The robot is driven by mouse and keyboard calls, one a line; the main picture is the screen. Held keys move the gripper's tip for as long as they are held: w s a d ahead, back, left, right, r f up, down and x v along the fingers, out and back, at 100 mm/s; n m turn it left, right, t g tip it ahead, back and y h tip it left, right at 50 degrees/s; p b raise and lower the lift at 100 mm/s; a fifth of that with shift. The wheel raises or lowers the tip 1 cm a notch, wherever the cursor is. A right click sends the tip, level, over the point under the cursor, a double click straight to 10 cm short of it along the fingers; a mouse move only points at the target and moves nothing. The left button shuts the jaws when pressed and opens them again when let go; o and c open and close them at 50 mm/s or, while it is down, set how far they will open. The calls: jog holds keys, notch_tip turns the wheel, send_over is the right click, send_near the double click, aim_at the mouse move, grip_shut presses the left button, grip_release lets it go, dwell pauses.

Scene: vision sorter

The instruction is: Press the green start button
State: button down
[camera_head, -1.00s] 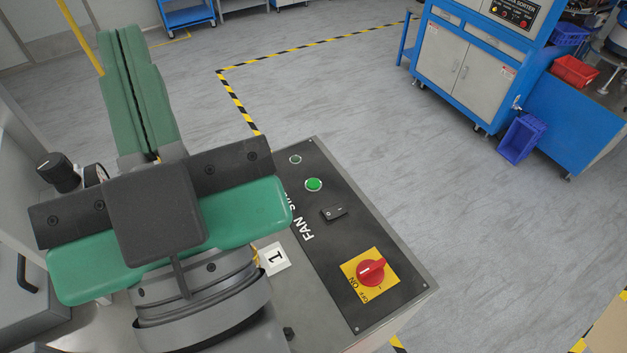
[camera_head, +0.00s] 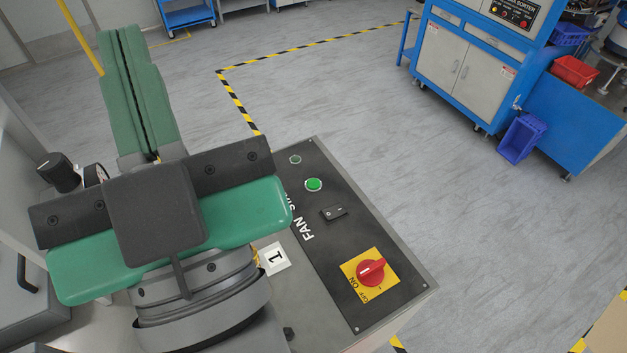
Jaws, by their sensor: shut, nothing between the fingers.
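A round green button (camera_head: 313,185) with a pale ring sits on the black control panel (camera_head: 360,222) in the head view. A smaller, darker green round fitting (camera_head: 295,159) is just above it on the same panel. No label beside either reads clearly as start. My gripper (camera_head: 121,34) is shut and empty, its two green fingers side by side, to the left of the panel. The fingers are clearly apart from the green button in the picture. My wrist and the gripper's body cover the panel's left edge and part of its lettering.
A pressure gauge (camera_head: 96,175) and black knob (camera_head: 57,172) are at left. A blue sorter cabinet (camera_head: 470,65) stands across open grey floor.

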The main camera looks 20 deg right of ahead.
dwell(0.3)
jog(key=w+d+f+n+g+y+b, duration=0.1)
jog(key=w+f+n+g, duration=0.2)
jog(key=w, duration=0.4)
jog(key=w+f+n+g+y+b, duration=0.1)
jog(key=w+f+n+g+b, duration=0.1)
jog(key=w+f, duration=0.45)
jog(key=n+g+b, duration=0.4)
jog(key=n+g, duration=0.4)
jog(key=g, duration=0.3)
send_over(317, 185)
notch_tip(317, 185, down, 24)
jog(key=shift+s+f, duration=0.1)
jog(key=shift+f, duration=0.05)
jog(key=shift+f, duration=0.1)
notch_tip(317, 185, down, 8)
jog(key=b, duration=0.5)
jog(key=shift+b, duration=0.4)
jog(key=shift+f, duration=0.3)
